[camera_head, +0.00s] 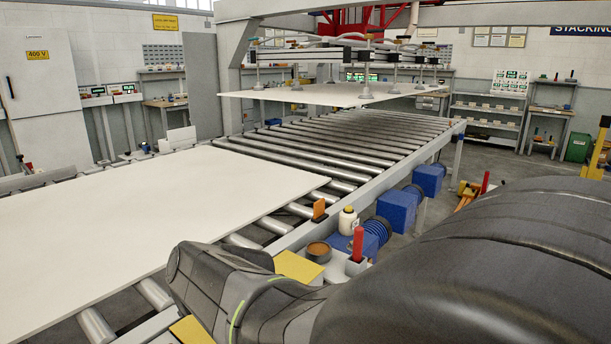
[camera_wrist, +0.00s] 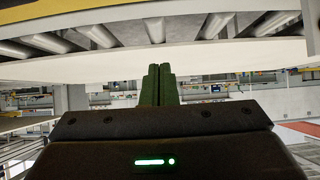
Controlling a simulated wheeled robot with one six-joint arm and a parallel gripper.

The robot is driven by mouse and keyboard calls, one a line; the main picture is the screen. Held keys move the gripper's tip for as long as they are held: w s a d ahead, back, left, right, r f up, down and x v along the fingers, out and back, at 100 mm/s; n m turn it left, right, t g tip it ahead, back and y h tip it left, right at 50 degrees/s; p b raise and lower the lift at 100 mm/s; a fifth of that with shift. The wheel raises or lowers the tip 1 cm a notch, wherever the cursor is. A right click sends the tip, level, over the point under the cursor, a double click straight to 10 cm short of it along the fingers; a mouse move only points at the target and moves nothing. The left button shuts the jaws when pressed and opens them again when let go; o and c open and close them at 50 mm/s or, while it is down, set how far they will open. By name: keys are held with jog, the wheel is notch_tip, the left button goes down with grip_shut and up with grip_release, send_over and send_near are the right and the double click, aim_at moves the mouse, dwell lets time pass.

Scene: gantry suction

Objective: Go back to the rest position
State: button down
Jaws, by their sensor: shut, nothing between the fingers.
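My gripper (camera_wrist: 158,70) shows in the wrist view, with its two dark green fingers pressed together and nothing between them. The wrist view is turned over, so the rollers and a pale panel (camera_wrist: 150,58) show along its top. In the head view my dark arm fills the lower right, and its wrist end reaches toward the conveyor's near edge. My gripper's fingers cannot be made out in the head view.
A large white panel (camera_head: 150,222) lies on the roller conveyor (camera_head: 345,140). A second panel (camera_head: 330,95) hangs level under the suction gantry (camera_head: 365,55). Blue motors (camera_head: 397,207), a white bottle (camera_head: 348,220), a brown bowl (camera_head: 319,252) and a red-handled item (camera_head: 358,243) line the near side.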

jog(key=shift+w+a+r+g+h+p, duration=0.4)
jog(key=shift+w+a+h+p, duration=0.15)
jog(key=shift+p, duration=1.3)
jog(key=shift+w+a+r+g+h+p, duration=0.3)
jog(key=shift+w+a+r+h+p, duration=0.25)
jog(key=shift+p, duration=1.3)
jog(key=shift+s+a+f, duration=0.15)
jog(key=shift+f, duration=0.1)
